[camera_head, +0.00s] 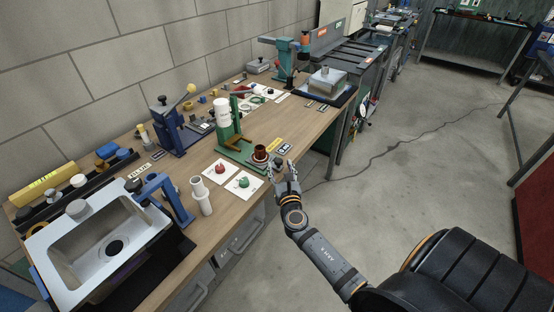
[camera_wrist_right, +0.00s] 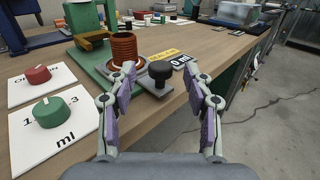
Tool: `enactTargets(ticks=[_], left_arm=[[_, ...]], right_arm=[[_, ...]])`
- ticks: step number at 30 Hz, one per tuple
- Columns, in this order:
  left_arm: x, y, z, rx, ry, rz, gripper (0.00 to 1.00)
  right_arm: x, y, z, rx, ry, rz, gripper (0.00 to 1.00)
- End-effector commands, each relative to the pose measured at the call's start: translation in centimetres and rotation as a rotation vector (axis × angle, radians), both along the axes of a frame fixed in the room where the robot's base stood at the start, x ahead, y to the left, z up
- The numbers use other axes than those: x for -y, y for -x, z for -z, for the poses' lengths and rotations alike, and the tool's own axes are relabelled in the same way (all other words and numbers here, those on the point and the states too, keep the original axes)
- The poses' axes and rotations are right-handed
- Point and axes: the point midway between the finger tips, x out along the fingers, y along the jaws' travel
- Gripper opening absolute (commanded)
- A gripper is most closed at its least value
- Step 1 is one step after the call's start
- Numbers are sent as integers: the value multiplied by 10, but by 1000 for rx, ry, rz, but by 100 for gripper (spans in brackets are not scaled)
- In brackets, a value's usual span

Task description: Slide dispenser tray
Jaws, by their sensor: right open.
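The green dispenser stand (camera_head: 237,148) carries a white cylinder (camera_head: 222,112) above its green base. A ribbed red-brown cup (camera_wrist_right: 124,50) stands on the front of the base; it also shows in the head view (camera_head: 260,153). Beside the cup, a black knob (camera_wrist_right: 160,73) rises from a small grey plate (camera_wrist_right: 152,88), which looks like the tray's handle. My right gripper (camera_wrist_right: 162,80) is open and empty at the table's front edge, its fingers on either side of the knob in the picture. I cannot tell whether they touch it. My left gripper is not in view.
Two white cards bear a red knob (camera_wrist_right: 39,75) and a green knob (camera_wrist_right: 48,112), left of my right gripper. A yellow label (camera_wrist_right: 163,55) and a black-and-white label (camera_wrist_right: 181,61) lie behind the black knob. A sink (camera_head: 95,240) is nearer left.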

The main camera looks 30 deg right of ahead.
Motion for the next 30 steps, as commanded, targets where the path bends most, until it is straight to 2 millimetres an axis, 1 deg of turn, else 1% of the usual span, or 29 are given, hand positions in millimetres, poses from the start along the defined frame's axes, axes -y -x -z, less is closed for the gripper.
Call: enactTargets(ticks=[1, 3, 6, 10, 17, 20, 28, 29, 30], left_arm=[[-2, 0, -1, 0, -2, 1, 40], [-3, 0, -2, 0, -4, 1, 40], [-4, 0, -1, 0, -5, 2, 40], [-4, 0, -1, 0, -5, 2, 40], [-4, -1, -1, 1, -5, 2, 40], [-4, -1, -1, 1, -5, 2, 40], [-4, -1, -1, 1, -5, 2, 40], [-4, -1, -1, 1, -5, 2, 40], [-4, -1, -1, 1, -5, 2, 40]], right_arm=[[4, -10, -1, 1, 0, 1, 52], [9, -21, 0, 1, -2, 2, 52], [13, -32, 0, 1, -2, 0, 52], [16, -39, 1, 0, -2, 0, 52], [16, -39, 1, -1, -3, 0, 52], [16, -39, 1, -1, -4, 0, 40], [16, -39, 1, -1, -4, 0, 3], [16, -39, 1, -1, -4, 0, 0], [16, -39, 1, -1, -4, 0, 0]])
